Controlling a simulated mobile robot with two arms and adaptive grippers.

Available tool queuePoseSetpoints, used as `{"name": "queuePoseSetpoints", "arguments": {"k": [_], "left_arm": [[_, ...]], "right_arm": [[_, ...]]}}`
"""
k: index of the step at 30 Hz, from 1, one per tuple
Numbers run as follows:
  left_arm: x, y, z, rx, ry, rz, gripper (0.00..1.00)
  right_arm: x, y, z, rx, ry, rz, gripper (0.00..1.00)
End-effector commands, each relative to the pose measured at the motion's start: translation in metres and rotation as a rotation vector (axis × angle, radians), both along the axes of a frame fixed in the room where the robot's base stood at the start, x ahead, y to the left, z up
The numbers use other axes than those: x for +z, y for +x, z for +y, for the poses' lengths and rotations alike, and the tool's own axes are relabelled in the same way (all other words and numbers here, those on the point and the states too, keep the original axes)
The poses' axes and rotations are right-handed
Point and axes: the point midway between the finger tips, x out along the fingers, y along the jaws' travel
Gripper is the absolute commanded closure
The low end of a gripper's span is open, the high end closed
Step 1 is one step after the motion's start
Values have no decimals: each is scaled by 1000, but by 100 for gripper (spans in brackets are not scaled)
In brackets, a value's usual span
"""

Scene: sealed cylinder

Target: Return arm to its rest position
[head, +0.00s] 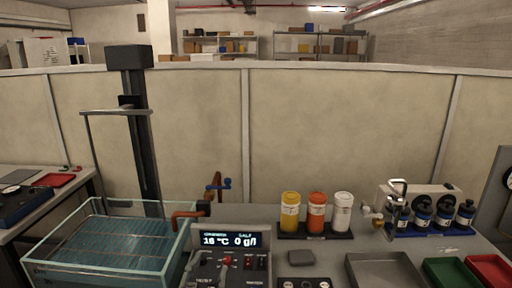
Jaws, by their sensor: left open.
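I make out neither of my grippers nor my arms in the head view, so their pose and what they may hold are hidden from me. On the bench (255,213) stand a yellow bottle (290,212), an orange bottle (316,212) and a white bottle (342,212), upright in a row on a dark rack. A glass tank (105,262) of bluish water stands at the lower left. A dark upright column (138,130) with a thin hanging frame rises behind it.
A control box (228,262) with a lit display stands right of the tank, near copper pipes (190,214). Several dark blue bottles (444,216) stand at the right. Grey (385,270), green (452,272) and red (490,268) trays lie in front. A side table (70,187) is at left.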

Motion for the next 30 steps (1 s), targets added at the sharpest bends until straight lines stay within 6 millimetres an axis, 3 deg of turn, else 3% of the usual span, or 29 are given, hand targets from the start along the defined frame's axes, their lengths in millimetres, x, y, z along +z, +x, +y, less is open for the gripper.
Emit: {"name": "queuePoseSetpoints", "arguments": {"k": [1, 3, 6, 9, 15, 23, 30], "left_arm": [[-31, -15, 20, 63, -20, 127, 57], [-72, -39, 44, 137, -33, 306, 57], [-124, -85, 69, 203, -37, 552, 57], [-159, -129, 83, 232, -35, 747, 57], [-198, -204, 94, 238, -21, 1030, 57], [-219, -287, 99, 202, -4, 1310, 57], [-281, -270, 96, 202, 4, 1326, 57]], "right_arm": [[0, 1, 0, 0, 0, -1, 60], [0, 1, 0, 0, 0, -1, 60], [0, 1, 0, 0, 0, -2, 60], [0, 1, 0, 0, 0, -2, 60], [0, 1, 0, 0, 0, -2, 60], [0, 2, 0, 0, 0, -2, 60], [0, 2, 0, 0, 0, -3, 60]]}}
